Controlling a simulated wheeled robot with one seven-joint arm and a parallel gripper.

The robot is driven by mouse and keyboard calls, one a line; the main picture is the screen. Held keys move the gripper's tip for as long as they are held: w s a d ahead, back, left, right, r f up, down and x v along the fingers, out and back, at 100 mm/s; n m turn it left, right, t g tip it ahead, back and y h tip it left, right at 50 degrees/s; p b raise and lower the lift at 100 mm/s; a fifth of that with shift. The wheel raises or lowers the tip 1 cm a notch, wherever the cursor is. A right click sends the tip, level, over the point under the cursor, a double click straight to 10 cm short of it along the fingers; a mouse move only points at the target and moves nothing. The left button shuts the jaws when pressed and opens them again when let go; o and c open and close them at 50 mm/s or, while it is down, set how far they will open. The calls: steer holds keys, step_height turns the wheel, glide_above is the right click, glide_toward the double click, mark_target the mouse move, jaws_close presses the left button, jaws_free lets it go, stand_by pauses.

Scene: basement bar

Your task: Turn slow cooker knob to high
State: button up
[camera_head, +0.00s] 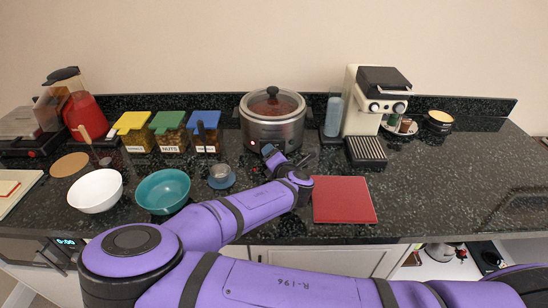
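The slow cooker (287,134) is a round silver pot with black side handles and a lid with a dark knob on top. It stands at the back of the dark counter, in the middle of the view. My gripper (270,151) is at the end of my purple arm, close in front of the cooker's lower front. Its fingers are small and partly hidden by my wrist, so whether they are open or shut cannot be told. The cooker's control knob is not clearly visible; a small red spot shows beside the gripper. Contact cannot be made out.
A red board (342,200) lies right of my wrist. A coffee machine (365,105) stands back right. A teal bowl (163,190), a white bowl (96,191) and a small grey cup (221,175) sit left of my arm. Lidded containers (170,135) stand back left.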

steer(key=v, duration=1)
steer(key=shift+s+d+r, duration=0.1)
steer(key=shift+s+r, duration=0.05)
steer(key=shift+s, duration=0.15)
